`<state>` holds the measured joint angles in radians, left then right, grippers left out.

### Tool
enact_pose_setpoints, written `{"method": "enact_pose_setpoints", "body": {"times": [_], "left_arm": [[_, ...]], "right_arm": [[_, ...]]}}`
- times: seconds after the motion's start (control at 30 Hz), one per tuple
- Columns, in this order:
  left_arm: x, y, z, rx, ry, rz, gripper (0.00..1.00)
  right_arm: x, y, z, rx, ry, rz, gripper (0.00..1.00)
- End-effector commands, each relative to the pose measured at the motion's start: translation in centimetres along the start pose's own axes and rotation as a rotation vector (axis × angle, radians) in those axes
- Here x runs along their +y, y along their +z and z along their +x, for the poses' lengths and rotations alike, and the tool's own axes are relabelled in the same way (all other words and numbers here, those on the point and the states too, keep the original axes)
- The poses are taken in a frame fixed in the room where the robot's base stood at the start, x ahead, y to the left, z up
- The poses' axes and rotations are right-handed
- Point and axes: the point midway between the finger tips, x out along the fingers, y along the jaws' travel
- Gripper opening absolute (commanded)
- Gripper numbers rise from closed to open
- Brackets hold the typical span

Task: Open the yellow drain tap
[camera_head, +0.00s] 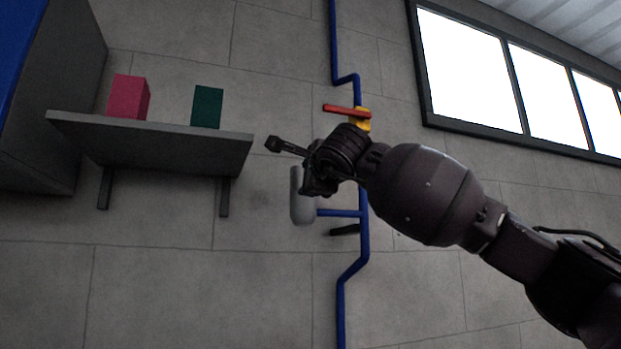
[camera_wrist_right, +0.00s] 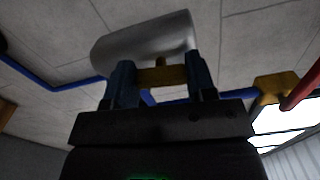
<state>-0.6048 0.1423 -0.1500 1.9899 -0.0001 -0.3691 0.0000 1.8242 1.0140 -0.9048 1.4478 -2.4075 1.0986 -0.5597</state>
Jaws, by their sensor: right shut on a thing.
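In the right wrist view, a small yellow bar (camera_wrist_right: 165,76), which I take to be the yellow drain tap, sits between the two blue-grey fingers of my right gripper. The gripper is shut on it. A grey metal cylinder (camera_wrist_right: 145,42) is just beyond the fingertips. In the head view, my right gripper (camera_head: 316,188) is at the grey cylinder (camera_head: 300,200) beside the blue pipe, and it hides the tap there. My left gripper is in neither view.
A yellow valve body (camera_head: 363,115) with a red lever (camera_head: 344,110) sits higher on the blue pipe (camera_head: 361,245). A dark handle (camera_head: 345,230) is below the cylinder. A grey shelf (camera_head: 150,148) at left holds a pink block (camera_head: 126,98) and a green block (camera_head: 207,107). A window (camera_head: 470,75) is at upper right.

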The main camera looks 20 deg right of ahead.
Motion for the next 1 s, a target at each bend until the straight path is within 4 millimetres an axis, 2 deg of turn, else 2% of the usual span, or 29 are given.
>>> {"method": "enact_pose_setpoints", "body": {"times": [0.1, 0.13, 0.3, 0.67, 0.77, 1.0], "left_arm": [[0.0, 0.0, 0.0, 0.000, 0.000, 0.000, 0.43], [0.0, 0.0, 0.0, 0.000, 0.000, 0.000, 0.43], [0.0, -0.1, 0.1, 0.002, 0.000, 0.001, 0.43], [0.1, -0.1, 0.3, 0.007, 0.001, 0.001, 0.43], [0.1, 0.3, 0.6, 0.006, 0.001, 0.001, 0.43], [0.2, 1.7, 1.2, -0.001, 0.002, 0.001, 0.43]], "right_arm": [[0.1, 0.1, 0.0, -0.002, 0.001, 0.000, 0.27], [0.1, 0.1, 0.0, -0.002, 0.001, 0.000, 0.53], [0.1, 0.1, 0.0, -0.001, 0.001, 0.000, 0.77], [0.1, 0.0, -0.5, -0.001, 0.000, 0.001, 0.77], [0.1, 0.0, -1.6, -0.002, -0.002, 0.001, 0.77], [0.3, 0.0, -6.0, -0.002, -0.001, -0.001, 0.77]]}}
